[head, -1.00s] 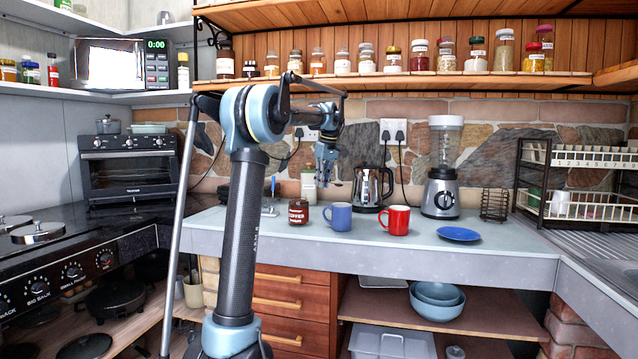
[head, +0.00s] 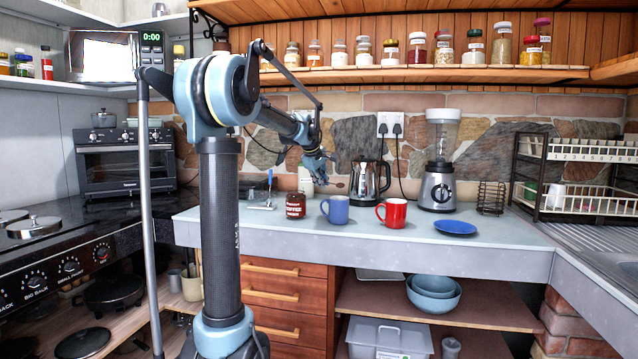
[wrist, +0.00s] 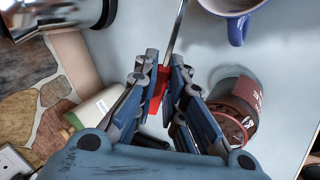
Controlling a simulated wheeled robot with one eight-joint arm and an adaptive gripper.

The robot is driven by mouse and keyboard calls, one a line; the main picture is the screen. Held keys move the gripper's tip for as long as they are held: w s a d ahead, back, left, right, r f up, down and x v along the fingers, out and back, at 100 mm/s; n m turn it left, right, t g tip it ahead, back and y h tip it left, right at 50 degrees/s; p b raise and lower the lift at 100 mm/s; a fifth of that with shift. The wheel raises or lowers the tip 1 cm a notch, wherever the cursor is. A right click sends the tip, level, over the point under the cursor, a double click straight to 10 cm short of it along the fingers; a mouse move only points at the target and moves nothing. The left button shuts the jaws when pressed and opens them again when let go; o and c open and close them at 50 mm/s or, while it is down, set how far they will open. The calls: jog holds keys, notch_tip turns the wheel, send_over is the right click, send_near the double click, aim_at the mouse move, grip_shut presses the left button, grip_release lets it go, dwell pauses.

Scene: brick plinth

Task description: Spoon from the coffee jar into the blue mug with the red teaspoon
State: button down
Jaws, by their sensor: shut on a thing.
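My gripper (head: 318,168) is shut on the red handle of the teaspoon (wrist: 157,90). The metal stem runs up out of the wrist view, so the bowl is hidden there. In the head view, the teaspoon's (head: 339,185) bowl end shows to the right of the fingers, above the counter. The coffee jar (head: 296,212) stands below and left of my gripper. In the wrist view the jar (wrist: 247,92) is open, with brown contents visible, right of the fingers. The blue mug (head: 336,212) stands upright right of the jar, below the spoon; it also shows in the wrist view (wrist: 237,30).
The kettle (head: 370,188) stands behind the blue mug, the red mug (head: 394,214) to its right. A pale bottle (wrist: 95,108) is close left of my fingers in the wrist view. A blue-handled thing (head: 270,181) is left of the jar. A blue plate (head: 455,227) lies farther right.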

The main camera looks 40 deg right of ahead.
jog(key=shift+s+a+f+t+h, duration=0.1)
jog(key=shift+a+t+h, duration=0.25)
jog(key=shift+h, duration=1.8)
jog(key=shift+s+a+r+t+h, duration=0.15)
jog(key=shift+t+h, duration=0.45)
jog(key=shift+h, duration=1.5)
jog(key=shift+w+a+f+t+h, duration=0.2)
jog(key=shift+t+h, duration=0.25)
jog(key=shift+h, duration=1.7)
jog(key=shift+s+a, duration=0.1)
jog(key=shift+s, duration=0.05)
jog(key=shift+r, duration=2.6)
